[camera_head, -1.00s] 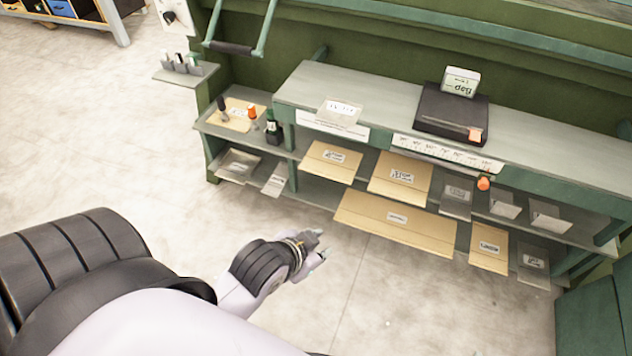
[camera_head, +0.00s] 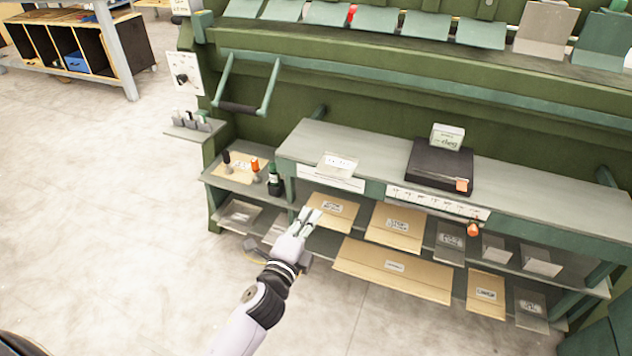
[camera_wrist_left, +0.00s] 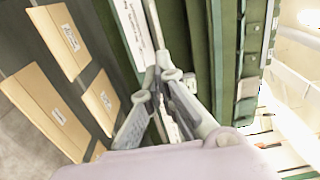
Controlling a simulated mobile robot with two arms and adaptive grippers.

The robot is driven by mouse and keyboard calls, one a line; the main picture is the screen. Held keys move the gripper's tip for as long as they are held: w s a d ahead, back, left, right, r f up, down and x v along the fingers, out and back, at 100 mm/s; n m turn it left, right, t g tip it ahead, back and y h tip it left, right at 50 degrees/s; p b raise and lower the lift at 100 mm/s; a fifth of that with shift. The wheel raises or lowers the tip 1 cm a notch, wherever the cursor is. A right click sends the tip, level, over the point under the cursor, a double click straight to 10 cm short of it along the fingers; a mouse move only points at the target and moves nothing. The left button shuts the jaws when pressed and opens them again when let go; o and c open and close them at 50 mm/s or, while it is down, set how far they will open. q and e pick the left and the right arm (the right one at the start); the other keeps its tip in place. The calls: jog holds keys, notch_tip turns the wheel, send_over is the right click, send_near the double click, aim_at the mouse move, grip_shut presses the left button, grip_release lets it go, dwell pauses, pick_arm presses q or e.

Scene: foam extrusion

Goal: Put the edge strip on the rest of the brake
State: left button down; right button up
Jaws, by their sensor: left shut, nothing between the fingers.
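The green brake (camera_head: 380,118) stands across the head view with a long grey ledge (camera_head: 395,163) along its front. I cannot tell which part is the rest. Labelled grey metal pieces, such as one (camera_head: 450,240), lie on the shelf under the ledge; I cannot tell whether one is the edge strip. My left gripper (camera_head: 308,217) is shut and empty, in front of the left part of the ledge and the shelf. Its fingers also show in the left wrist view (camera_wrist_left: 163,78). My right gripper is out of view.
Labelled tan sheets (camera_head: 398,226) lie on the lower shelves. A black box (camera_head: 440,166) with a small display sits on the ledge. A side shelf (camera_head: 236,176) holds small tools and a dark bottle. Open concrete floor (camera_head: 130,210) lies to the left.

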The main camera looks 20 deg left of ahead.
aim_at(334, 174)
pick_arm(q)
jog(key=w+b, duration=0.2)
jog(key=w, duration=1.1)
jog(key=shift+w+d, duration=0.3)
jog(key=shift+w, duration=0.1)
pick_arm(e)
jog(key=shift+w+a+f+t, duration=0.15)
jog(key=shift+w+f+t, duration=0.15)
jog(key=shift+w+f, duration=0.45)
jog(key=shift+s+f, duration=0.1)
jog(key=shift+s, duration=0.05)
pick_arm(q)
jog(key=w+b, duration=0.1)
jog(key=w, duration=0.2)
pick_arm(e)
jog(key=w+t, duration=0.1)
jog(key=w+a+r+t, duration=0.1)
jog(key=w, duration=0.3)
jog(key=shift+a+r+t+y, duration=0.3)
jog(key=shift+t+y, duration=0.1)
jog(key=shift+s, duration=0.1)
